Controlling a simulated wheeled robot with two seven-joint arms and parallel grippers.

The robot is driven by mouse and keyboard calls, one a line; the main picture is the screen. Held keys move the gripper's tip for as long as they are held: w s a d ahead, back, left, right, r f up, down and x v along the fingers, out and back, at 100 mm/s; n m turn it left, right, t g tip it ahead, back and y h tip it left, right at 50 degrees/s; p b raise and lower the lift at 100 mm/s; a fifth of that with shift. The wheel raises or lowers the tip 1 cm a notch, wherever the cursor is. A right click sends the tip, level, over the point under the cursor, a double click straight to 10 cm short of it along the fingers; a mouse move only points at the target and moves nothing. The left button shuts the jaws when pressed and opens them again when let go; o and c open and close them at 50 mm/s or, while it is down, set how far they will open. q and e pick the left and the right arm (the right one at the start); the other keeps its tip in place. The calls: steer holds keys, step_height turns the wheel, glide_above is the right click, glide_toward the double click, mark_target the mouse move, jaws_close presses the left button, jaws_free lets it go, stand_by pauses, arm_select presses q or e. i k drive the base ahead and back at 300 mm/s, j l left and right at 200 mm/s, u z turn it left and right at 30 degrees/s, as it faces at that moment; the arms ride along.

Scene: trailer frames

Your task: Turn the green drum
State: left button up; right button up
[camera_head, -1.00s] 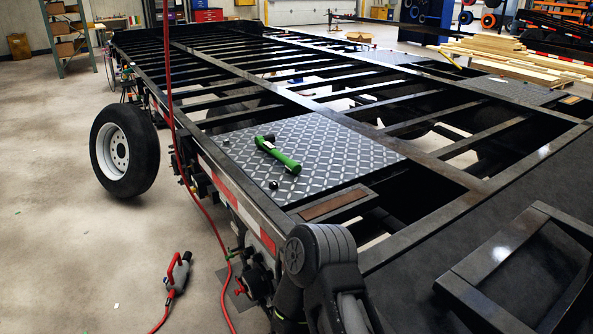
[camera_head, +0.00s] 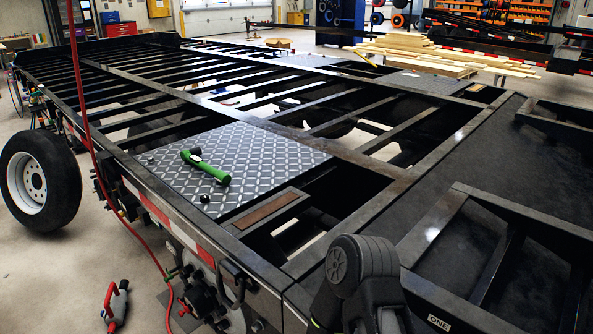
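I cannot make out a green drum in the head view. A dark grey arm link of mine (camera_head: 362,268) rises at the bottom, in front of the frame's near side. Neither of my grippers is in view, so I cannot see whether they hold anything.
A wheel (camera_head: 40,180) stands left of the frame. A red hose (camera_head: 88,100) hangs down along the near rail. A red and grey tool (camera_head: 116,306) lies on the floor. Lumber (camera_head: 430,55) is stacked behind. A dark step-like frame (camera_head: 500,240) fills the right.

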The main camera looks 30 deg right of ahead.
mark_target(222, 177)
steer(key=i+j+z, duration=0.2)
steer(key=z, duration=0.3)
steer(key=i+j+z, duration=0.15)
steer(key=j+z, duration=0.35)
steer(key=i+j+z, duration=0.1)
steer(key=j+z, duration=0.15)
steer(key=z, duration=0.25)
steer(key=j+z, duration=0.5)
steer(key=j, duration=0.5)
steer(key=k+j+z, duration=0.15)
steer(key=j, duration=0.8)
steer(key=k+j+z, duration=0.1)
steer(key=j, duration=0.4)
steer(key=k+j+z, duration=0.1)
steer(key=j, duration=0.35)
